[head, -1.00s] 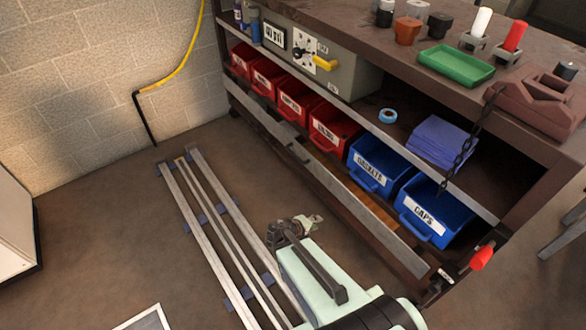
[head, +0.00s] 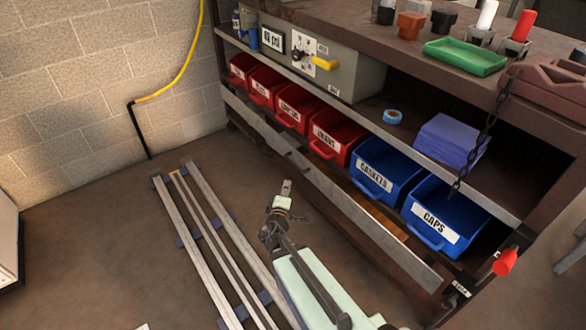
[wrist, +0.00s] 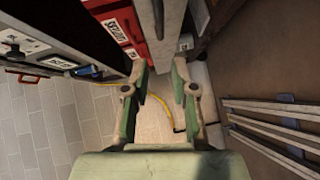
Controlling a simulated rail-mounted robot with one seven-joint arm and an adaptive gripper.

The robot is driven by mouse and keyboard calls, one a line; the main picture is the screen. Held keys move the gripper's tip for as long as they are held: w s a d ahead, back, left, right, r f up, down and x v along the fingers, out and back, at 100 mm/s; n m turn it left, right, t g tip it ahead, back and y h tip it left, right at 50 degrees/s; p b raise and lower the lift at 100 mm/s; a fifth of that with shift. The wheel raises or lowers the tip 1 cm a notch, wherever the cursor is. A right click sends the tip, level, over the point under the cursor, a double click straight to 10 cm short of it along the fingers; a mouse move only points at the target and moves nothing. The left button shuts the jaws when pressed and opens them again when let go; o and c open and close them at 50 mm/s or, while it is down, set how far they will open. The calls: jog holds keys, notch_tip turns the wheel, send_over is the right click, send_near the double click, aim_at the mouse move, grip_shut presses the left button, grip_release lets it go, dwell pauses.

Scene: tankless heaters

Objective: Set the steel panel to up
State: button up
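A grey steel panel box (head: 350,82) stands on the workbench's middle shelf in the head view. Its front has a white plate with a dark knob, and a yellow handle (head: 325,64) that points sideways to the right. My gripper (head: 286,188) is low in front of the bench, well below and apart from the panel. In the wrist view its two green fingers (wrist: 158,65) are spread with nothing between them. I cannot clearly make out the yellow handle in the wrist view.
Red bins (head: 297,107) and blue bins (head: 385,170) line the lower shelf. Blue cloths (head: 447,142) and a tape roll (head: 392,117) lie on the middle shelf. Metal rails (head: 215,250) lie on the floor at left. A chain (head: 480,140) hangs at right.

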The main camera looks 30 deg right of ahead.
aim_at(293, 165)
jog(key=b+x, duration=0.8)
jog(key=x, duration=0.8)
grip_shut()
